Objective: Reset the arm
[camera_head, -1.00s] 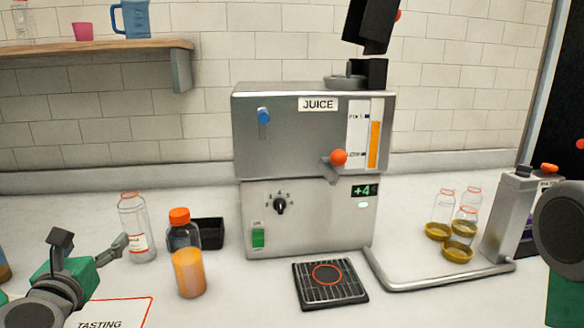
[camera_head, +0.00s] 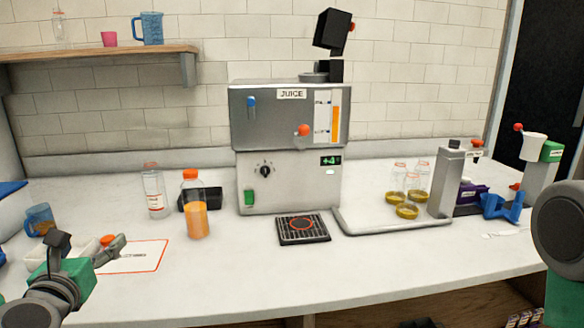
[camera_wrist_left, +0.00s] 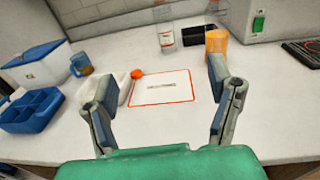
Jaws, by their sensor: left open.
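My left gripper (camera_head: 90,246) is at the lower left of the head view, over the front left of the counter. In the left wrist view my left gripper (camera_wrist_left: 162,100) has its two fingers wide apart with nothing between them. The red-outlined tasting mat (camera_wrist_left: 162,88) lies flat beyond the fingers, and it also shows in the head view (camera_head: 145,262). A bottle of orange juice with an orange cap (camera_head: 196,208) stands upright on the counter, apart from the gripper. My right gripper is not in view; only a dark round part of my right arm shows at the right edge.
The juice machine (camera_head: 290,150) stands mid-counter with a black drip grate (camera_head: 302,229) before it. A clear bottle (camera_head: 155,190) stands left of the juice bottle. A blue mug (camera_head: 40,219) is far left. Small jars (camera_head: 419,178) stand right. The front middle counter is clear.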

